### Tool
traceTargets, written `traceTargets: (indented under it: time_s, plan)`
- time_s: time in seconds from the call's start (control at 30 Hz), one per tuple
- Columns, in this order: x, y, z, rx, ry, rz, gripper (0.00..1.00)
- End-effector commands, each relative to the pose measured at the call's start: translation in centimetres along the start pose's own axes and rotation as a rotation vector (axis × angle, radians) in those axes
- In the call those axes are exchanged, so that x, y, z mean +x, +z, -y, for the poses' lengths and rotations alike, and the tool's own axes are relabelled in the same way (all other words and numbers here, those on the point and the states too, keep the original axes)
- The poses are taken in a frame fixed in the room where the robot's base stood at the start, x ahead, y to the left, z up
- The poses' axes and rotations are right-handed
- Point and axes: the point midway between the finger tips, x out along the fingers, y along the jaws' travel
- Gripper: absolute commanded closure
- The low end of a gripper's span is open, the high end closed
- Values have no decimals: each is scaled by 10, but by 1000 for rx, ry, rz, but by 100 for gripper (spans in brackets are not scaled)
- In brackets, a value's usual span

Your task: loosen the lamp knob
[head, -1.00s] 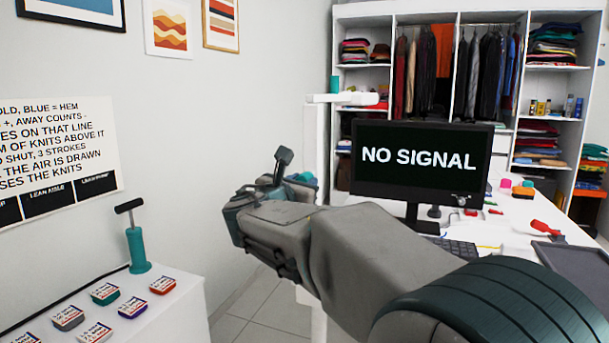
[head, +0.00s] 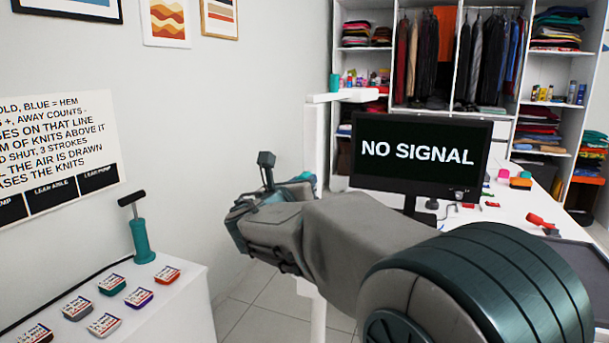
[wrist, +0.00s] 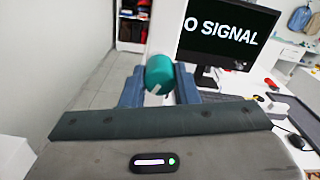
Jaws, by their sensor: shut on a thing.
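The lamp knob (wrist: 160,70) is a teal cylinder with a pale mark, between the two blue-grey fingers of my gripper (wrist: 160,92) in the wrist view. The fingers are shut on it from both sides. In the head view only a bit of the teal knob (head: 307,177) shows past my gripper (head: 300,184); the fingertips are mostly hidden by my wrist. The white lamp post (head: 314,135) stands upright just behind, with a flat white arm (head: 343,96) reaching right at its top.
A monitor (head: 420,155) reading "NO SIGNAL" stands on the white desk to the right. At the left, a low white cabinet (head: 185,305) holds a teal hand pump (head: 140,240) and several small labelled packets. The open wardrobe (head: 460,60) is at the back.

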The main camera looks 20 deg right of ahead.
Motion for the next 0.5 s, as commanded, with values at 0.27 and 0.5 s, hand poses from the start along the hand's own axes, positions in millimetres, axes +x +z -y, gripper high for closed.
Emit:
traceTargets:
  time_s: [0.27, 0.5]
  plan:
    - [0, 1, 0, -107, 1, -3, 98]
    - [0, 1, 0, -186, 1, -1, 98]
